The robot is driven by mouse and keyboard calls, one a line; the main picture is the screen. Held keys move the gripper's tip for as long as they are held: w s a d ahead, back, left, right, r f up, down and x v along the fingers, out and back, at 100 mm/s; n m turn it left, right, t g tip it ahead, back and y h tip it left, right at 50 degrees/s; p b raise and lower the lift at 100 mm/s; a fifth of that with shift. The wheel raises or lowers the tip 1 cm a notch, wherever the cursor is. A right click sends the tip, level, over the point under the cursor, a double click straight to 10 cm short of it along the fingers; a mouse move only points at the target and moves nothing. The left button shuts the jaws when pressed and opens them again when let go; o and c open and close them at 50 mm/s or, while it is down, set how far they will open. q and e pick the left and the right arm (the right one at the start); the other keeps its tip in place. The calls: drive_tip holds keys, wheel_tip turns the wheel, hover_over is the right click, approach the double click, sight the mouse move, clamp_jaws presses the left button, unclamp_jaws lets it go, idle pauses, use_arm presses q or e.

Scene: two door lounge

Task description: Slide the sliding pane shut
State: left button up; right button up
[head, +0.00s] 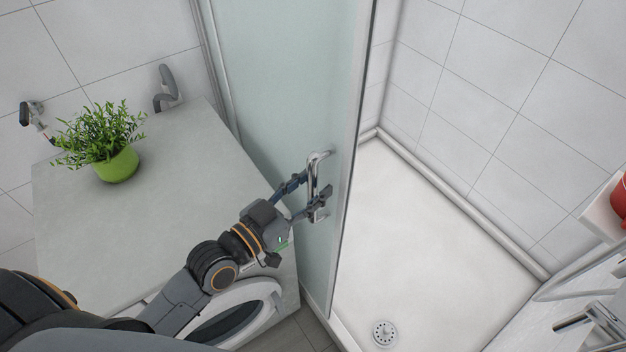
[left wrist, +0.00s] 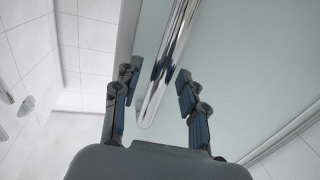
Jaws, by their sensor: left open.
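The sliding pane (head: 285,80) is a frosted pale green glass panel with a metal frame, upright at the middle of the head view. Its right edge stands beside an open gap into the shower. A chrome bar handle (head: 313,180) is fixed near that edge. My left gripper (head: 309,190) is open at the handle, with a finger on each side of it. In the left wrist view the handle (left wrist: 168,65) runs between the two spread fingers (left wrist: 158,92), and the pane (left wrist: 235,75) lies behind. I cannot tell whether either finger touches the bar. My right gripper is not visible.
A grey counter (head: 125,225) with a potted plant (head: 117,165) stands left of the pane, above a round-doored washing machine (head: 235,315). The white shower floor (head: 425,250) with a drain (head: 384,333) is clear. A red object (head: 619,202) sits on a shelf at right.

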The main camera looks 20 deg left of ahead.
use_arm(q)
drive_tip(key=shift+w+d, duration=0.25)
drive_tip(key=shift+w, duration=0.15)
clamp_jaws()
drive_tip(key=shift+d, duration=0.1)
